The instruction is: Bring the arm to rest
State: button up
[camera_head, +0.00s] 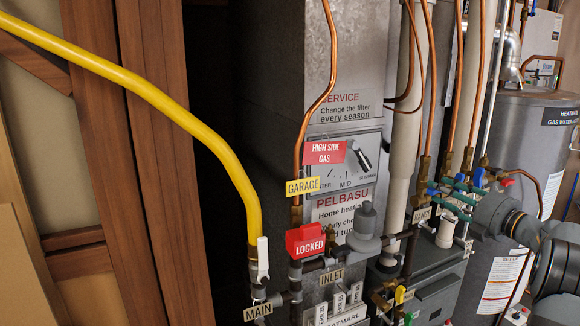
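Part of my arm (555,262) reaches in from the right edge as dark rounded links, in front of the grey water heater.
A yellow hose (165,103) runs down to a white-handled valve at left. A red LOCKED tag (306,241) sits on the pipe beside it. The furnace (270,60) stands in the middle, with copper pipes and colored valves right of it. The water heater (520,130) is close behind my arm.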

jog(key=shift+w, duration=0.15)
dwell(0.3)
jog(key=v, duration=1.3)
jog(key=w+a+n+b, duration=0.1)
jog(key=w+a+n, duration=0.3)
jog(key=w, duration=0.7)
jog(key=shift+w+a, duration=0.25)
jog(key=shift+a, duration=0.7)
jog(key=shift+r, duration=0.1)
